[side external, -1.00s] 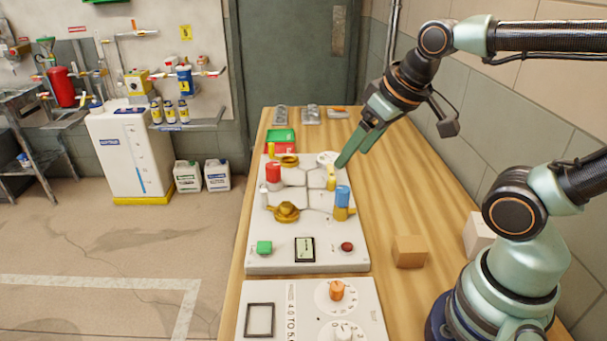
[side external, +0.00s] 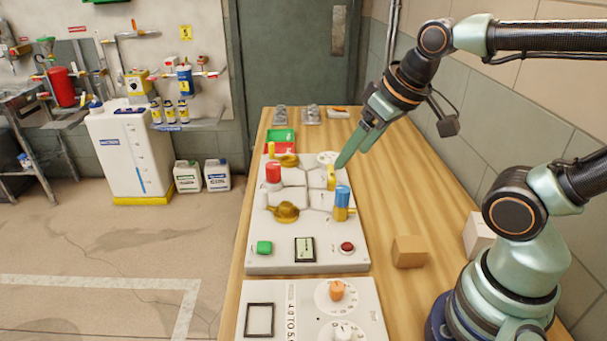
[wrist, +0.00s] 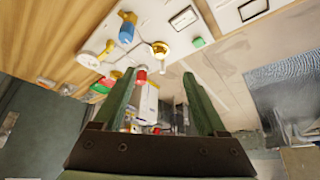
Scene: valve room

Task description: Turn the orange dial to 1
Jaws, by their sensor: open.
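The orange dial (side external: 337,291) sits on a round white scale on the near panel (side external: 374,318). Its markings are too small to read for certain, so I cannot tell which number it points to. My gripper (side external: 343,163) is open and empty over the far right part of the other panel, well away from the orange dial. In the wrist view my gripper's two green fingers (wrist: 163,98) are spread apart with nothing held between them. I cannot make out the orange dial in the wrist view.
The valve panel (side external: 262,228) carries a red cap (side external: 273,173), a blue-topped valve (side external: 343,198), a brass valve (side external: 285,212), a green button (side external: 264,247) and a red button (side external: 347,248). A white dial (side external: 343,331) lies below the orange one. A cardboard box (side external: 409,251) stands right on the table.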

